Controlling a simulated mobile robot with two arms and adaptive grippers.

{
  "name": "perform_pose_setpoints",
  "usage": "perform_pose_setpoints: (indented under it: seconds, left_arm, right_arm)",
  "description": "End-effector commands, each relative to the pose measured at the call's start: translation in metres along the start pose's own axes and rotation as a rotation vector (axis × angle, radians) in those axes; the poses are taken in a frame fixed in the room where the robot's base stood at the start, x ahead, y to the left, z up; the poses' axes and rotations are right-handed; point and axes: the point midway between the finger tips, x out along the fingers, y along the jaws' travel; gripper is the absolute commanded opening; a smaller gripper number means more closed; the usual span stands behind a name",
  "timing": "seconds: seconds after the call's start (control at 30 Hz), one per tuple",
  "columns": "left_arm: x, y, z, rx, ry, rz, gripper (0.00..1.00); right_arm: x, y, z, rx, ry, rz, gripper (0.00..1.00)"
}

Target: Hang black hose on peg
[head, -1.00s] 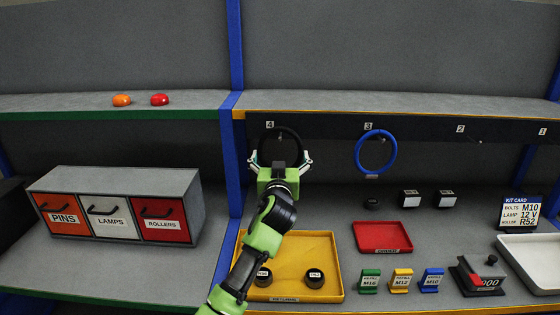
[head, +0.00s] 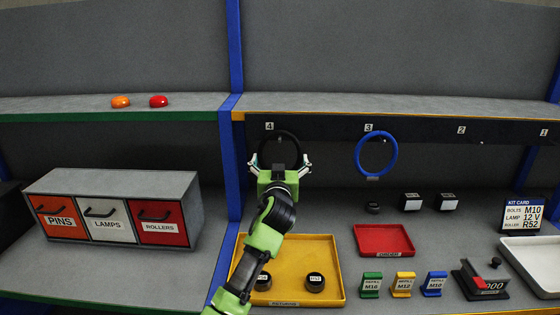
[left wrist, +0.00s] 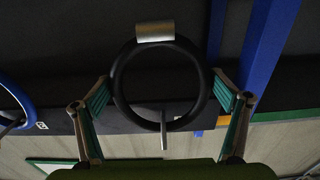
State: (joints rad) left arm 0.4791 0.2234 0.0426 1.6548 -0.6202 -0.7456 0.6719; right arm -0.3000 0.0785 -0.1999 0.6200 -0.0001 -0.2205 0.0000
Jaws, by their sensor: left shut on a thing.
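The black hose (head: 281,131) is a ring in front of the dark peg board, just below label 4. My left gripper (head: 280,161) is shut on it, with a finger at each side of the ring. In the left wrist view the black hose (left wrist: 117,85) lies between the fingers, with a silver band (left wrist: 155,32) on it. A thin metal peg (left wrist: 163,130) shows partly inside the opening and crosses the hose's band, apparently in front of it. In the head view that peg is hidden by the hose and gripper. My right gripper is not in view.
A blue hose (head: 359,154) hangs under label 3; labels 2 and 1 are farther right. A drawer box (head: 185,183) stands left of the blue post (head: 231,165).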

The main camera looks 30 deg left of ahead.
Motion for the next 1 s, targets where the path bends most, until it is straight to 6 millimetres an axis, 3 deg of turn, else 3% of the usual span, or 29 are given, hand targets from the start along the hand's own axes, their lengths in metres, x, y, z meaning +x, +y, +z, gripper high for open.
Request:
perform_pose_setpoints:
  seconds: [0.17, 0.2, 0.23, 0.63, 1.0]
  left_arm:
    - [0.000, 0.000, -0.001, 0.000, 0.002, 0.000, 0.63]
    - [0.000, 0.000, -0.001, 0.000, 0.002, 0.000, 0.98]
    - [0.000, 0.000, -0.001, 0.000, 0.002, 0.000, 1.00]
    - [-0.011, 0.001, 0.002, 0.000, -0.002, 0.001, 1.00]
    - [-0.084, 0.001, 0.001, -0.003, -0.001, 0.002, 1.00]
  right_arm:
    - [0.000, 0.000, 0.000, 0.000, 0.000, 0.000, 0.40]
    - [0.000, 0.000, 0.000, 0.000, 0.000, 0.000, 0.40]
    - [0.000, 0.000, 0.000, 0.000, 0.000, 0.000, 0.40]
    - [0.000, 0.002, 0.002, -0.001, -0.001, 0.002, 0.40]
    - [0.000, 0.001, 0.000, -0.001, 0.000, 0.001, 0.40]
